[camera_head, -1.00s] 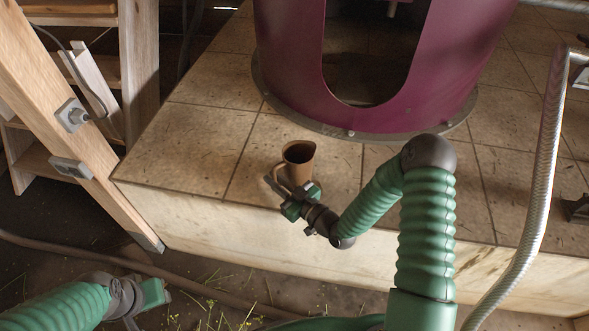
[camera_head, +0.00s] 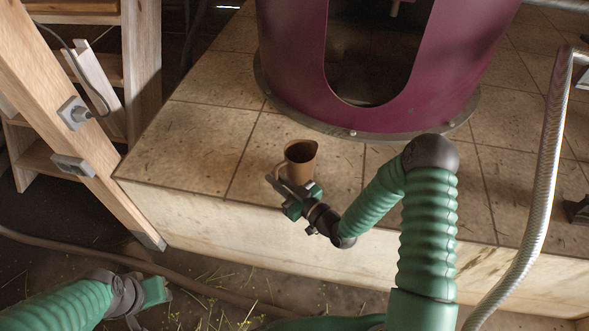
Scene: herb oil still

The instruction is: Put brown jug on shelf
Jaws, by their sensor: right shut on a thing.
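The brown jug (camera_head: 301,160) stands upright at the front of the tiled platform, its open mouth facing up and its handle toward the left. My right gripper (camera_head: 282,186) is at the near side of the jug, shut on its handle; the fingers partly cover the handle and the jug's lower part. My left gripper (camera_head: 150,292) is low at the left, over the ground and well away from the jug. Its fingers do not show clearly.
A large purple still body (camera_head: 300,85) with a dark opening stands just behind the jug. A wooden ladder-like post (camera_head: 50,120) leans at the left. A silver hose (camera_head: 540,190) hangs at the right. Tiles left of the jug are clear.

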